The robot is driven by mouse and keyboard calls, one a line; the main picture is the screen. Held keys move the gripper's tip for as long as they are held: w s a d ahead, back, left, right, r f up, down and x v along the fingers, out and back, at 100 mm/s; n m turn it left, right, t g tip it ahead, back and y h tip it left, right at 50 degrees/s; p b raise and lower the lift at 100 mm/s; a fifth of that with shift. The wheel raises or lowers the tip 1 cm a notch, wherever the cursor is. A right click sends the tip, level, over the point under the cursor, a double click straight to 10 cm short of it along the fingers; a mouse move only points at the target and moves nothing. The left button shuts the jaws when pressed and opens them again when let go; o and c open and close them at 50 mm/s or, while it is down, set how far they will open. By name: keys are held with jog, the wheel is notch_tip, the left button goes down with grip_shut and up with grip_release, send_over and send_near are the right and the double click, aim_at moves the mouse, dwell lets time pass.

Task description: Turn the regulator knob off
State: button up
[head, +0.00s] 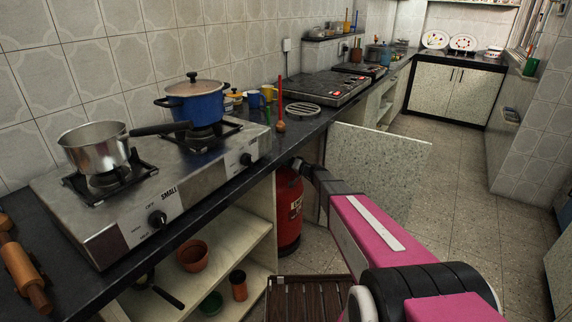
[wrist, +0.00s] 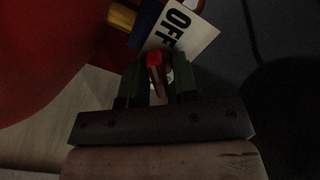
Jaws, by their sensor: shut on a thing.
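The red gas cylinder (head: 289,205) stands under the counter beside the open cabinet door. It also fills the left of the wrist view (wrist: 50,50). In the dim wrist view, my gripper (wrist: 157,68) is shut on a small red piece, which looks like the regulator knob (wrist: 155,60). A white label reading OFF (wrist: 185,26) lies just beyond the fingers, beside a blue part (wrist: 148,22), likely the regulator body, and a yellow-orange piece (wrist: 122,16). In the head view, my arm reaches to the cylinder's top, and the knob is hidden there.
The open speckled cabinet door (head: 380,165) stands close behind my arm. The counter edge (head: 235,188) runs above the cylinder. A shelf (head: 225,240) with pots is to the left, and a slatted brown wooden thing (head: 305,298) is in front. The floor at right is clear.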

jog(key=m, duration=0.4)
jog(key=shift+f, duration=0.1)
jog(key=shift+f+m, duration=0.1)
jog(key=shift+m, duration=2)
jog(key=o, duration=0.6)
jog(key=shift+o, duration=0.2)
jog(key=v, duration=1.1)
